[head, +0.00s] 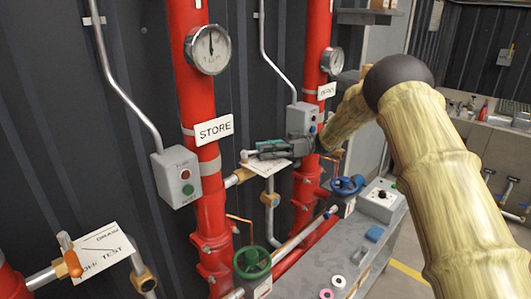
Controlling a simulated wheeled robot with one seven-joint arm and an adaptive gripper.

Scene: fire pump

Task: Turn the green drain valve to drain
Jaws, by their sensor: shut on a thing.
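My gripper (268,149) reaches in from the right on my tan arm, between the two red pipes. It is shut on the handle of the green drain valve, and its fingers hide most of that handle. The valve's pale label plate (268,166) shows just below the fingers, its lettering too small to read. A brass fitting (270,199) and a grey pipe run down below the plate. The exact angle of the handle cannot be told.
A similar valve with an orange handle (70,256) and a DRAIN/OFF/TEST plate (103,249) is at lower left. Red pipes (207,205) with gauges (208,50) stand close to the gripper. A green handwheel (252,262) and a blue handwheel (347,185) sit lower. A grey bench (350,250) holds small parts.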

